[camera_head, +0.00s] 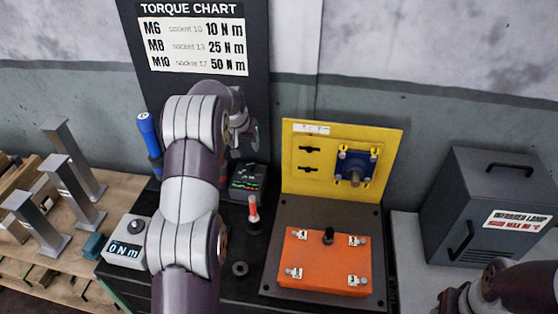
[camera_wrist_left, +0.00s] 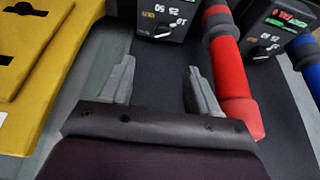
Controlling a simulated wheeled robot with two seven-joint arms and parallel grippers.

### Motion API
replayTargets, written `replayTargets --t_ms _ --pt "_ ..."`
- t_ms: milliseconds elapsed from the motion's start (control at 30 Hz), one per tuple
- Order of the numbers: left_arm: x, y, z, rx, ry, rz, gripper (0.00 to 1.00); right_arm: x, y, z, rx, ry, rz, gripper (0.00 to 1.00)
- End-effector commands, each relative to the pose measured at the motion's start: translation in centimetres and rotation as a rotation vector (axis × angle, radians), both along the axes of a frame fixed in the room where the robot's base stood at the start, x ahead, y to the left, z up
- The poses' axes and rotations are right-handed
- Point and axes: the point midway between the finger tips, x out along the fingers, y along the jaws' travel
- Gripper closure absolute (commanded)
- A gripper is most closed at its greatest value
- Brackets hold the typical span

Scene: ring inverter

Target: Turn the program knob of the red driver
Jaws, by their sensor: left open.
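The red driver's handle (camera_wrist_left: 236,85) runs along the right of my left gripper (camera_wrist_left: 160,68) in the left wrist view. That gripper is open, with nothing between its fingers. A dark control box (camera_wrist_left: 163,20) with printed numbers lies beyond the fingertips. A second box (camera_wrist_left: 272,28) with a lit display sits between the red handle and a blue one. I cannot tell which box carries the red driver's knob. In the head view a red handle (camera_head: 253,208) stands near a dark box with a lit display (camera_head: 248,183). My left arm covers part of this area.
A yellow panel (camera_head: 300,180) and an orange box (camera_head: 312,262) stand to the right. A blue-handled driver (camera_head: 148,133) and a torque readout (camera_head: 127,250) are on the left. A dark grey cabinet (camera_head: 470,225) is at far right, near my right arm.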

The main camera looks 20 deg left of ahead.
Motion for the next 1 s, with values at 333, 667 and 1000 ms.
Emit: replayTargets --t_ms 333,667,1000 --pt "2.5 0.5 -6.9 -0.001 0.014 -0.014 0.39 0.0 0.0 2.7 0.000 0.000 0.000 0.47" --pt "4.3 0.9 -11.5 0.000 0.010 -0.014 0.39 0.0 0.0 3.6 0.000 0.000 0.000 0.47" --pt "4.4 1.0 -11.7 0.000 0.010 -0.014 0.62 0.0 0.0 3.5 0.000 0.000 0.000 0.47"
